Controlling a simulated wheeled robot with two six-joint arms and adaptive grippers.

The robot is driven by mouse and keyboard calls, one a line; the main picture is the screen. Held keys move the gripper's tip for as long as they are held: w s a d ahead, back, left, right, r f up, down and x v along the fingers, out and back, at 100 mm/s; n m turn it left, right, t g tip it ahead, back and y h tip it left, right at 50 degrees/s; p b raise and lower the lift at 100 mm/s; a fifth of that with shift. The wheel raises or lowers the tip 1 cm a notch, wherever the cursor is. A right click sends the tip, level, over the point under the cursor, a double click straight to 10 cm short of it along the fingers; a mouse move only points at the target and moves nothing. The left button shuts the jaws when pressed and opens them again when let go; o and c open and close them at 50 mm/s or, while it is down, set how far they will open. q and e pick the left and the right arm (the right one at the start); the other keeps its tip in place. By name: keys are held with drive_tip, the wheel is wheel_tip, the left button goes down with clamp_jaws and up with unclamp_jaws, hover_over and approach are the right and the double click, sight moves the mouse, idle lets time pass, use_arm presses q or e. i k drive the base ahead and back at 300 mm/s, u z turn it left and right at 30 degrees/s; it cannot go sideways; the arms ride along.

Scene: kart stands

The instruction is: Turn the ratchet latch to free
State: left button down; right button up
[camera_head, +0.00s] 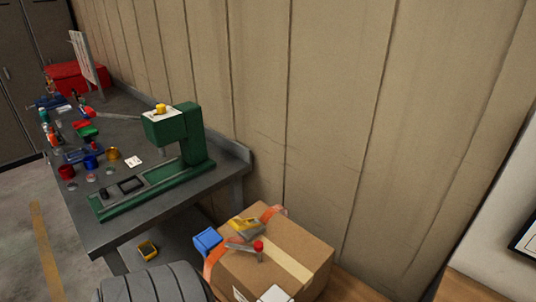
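A cardboard box (303,243) stands at the bottom centre with an orange strap (272,212) across it. On its top lies a grey and yellow piece (245,226), which looks like the ratchet on the strap. Beside it is a grey lever (240,247) with a red knob (258,245). I cannot tell from this view which of these is the latch or what position it is in. Neither of my grippers shows in the head view.
A grey workbench (225,182) on the left carries a green press (170,128), coloured cups and small tools. A blue block (207,241) sits at the box's left side. A dark ribbed tyre (155,286) is in front. A panelled wall (330,110) closes the back.

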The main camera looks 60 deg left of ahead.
sight(258, 247)
drive_tip(key=z, duration=0.05)
drive_tip(key=k, duration=1.2)
drive_tip(key=u, duration=1.25)
drive_tip(key=i, duration=1)
drive_tip(key=z, duration=0.05)
